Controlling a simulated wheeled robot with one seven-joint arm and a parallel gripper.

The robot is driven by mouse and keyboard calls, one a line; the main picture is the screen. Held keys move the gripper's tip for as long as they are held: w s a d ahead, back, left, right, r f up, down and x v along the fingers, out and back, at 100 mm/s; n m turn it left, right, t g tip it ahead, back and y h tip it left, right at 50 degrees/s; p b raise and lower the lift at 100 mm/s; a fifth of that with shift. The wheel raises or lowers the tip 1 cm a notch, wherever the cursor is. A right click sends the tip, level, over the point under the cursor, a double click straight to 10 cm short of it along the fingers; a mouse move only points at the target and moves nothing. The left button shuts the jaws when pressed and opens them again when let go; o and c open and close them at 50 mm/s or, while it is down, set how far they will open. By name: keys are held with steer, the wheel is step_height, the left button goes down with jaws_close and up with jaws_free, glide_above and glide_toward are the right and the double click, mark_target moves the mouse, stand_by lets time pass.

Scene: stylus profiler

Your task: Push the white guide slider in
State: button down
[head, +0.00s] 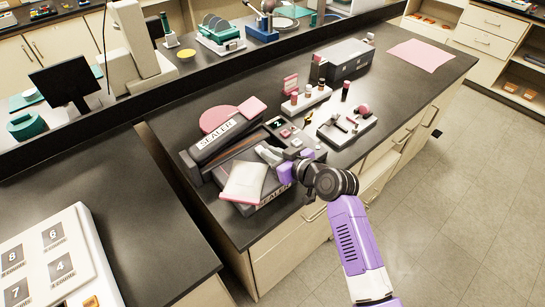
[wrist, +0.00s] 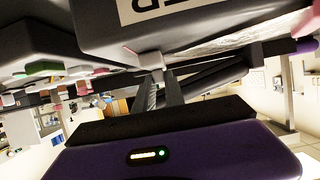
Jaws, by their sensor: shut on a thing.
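The sealer (head: 225,138) is a dark machine with a white "SEALER" label on the bench, and its dark front body also fills the top of the wrist view (wrist: 215,25). How far in the slider sits cannot be told. In the head view, my purple hand is at the sealer's front right side and hides the slider and fingertips.
A white pouch (head: 243,182) lies across the sealer's front. A grey organiser (head: 290,138) with small items and a cosmetics tray (head: 347,130) stand close on the right. A pink mat (head: 420,55) lies at the far right. The bench's front left is bare.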

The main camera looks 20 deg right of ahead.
steer(key=c, duration=1.4)
jaws_free()
steer(key=shift+s+a, duration=0.1)
steer(key=shift+a, duration=0.2)
steer(key=shift+d, duration=0.1)
steer(key=shift+s+d+r, duration=0.1)
steer(key=shift+s, duration=0.1)
steer(key=b+v, duration=0.1)
steer(key=v, duration=0.6)
steer(key=shift+s+b, duration=0.2)
steer(key=shift+b, duration=0.1)
